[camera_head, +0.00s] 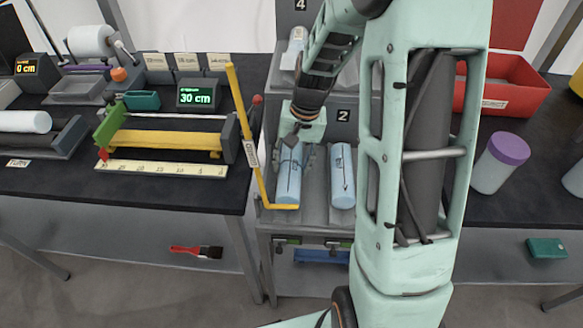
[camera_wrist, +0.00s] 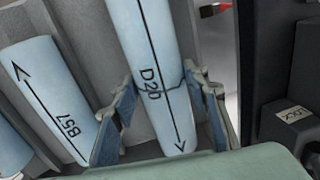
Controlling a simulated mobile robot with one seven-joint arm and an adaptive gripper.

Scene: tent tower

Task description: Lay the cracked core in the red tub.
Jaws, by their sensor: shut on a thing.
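The cracked core (camera_head: 289,186) is a pale blue cylinder in the left slot of the grey rack marked 2. In the wrist view the core (camera_wrist: 150,55) reads D20, with a long black arrow and a jagged dark crack across it. My gripper (camera_head: 296,150) is over the core's far half. In the wrist view my gripper (camera_wrist: 163,90) has a finger on each side of the core, shut on it near the crack. I cannot tell whether the core is clear of the rack. The red tub (camera_head: 520,88) stands on the right bench, partly hidden by my arm; its label is partly readable.
A second blue core (camera_head: 342,178), marked B57 in the wrist view (camera_wrist: 52,95), lies in the slot to the right. A yellow angled bar (camera_head: 243,130) stands along the rack's left side. A purple-lidded jar (camera_head: 500,163) stands before the tub.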

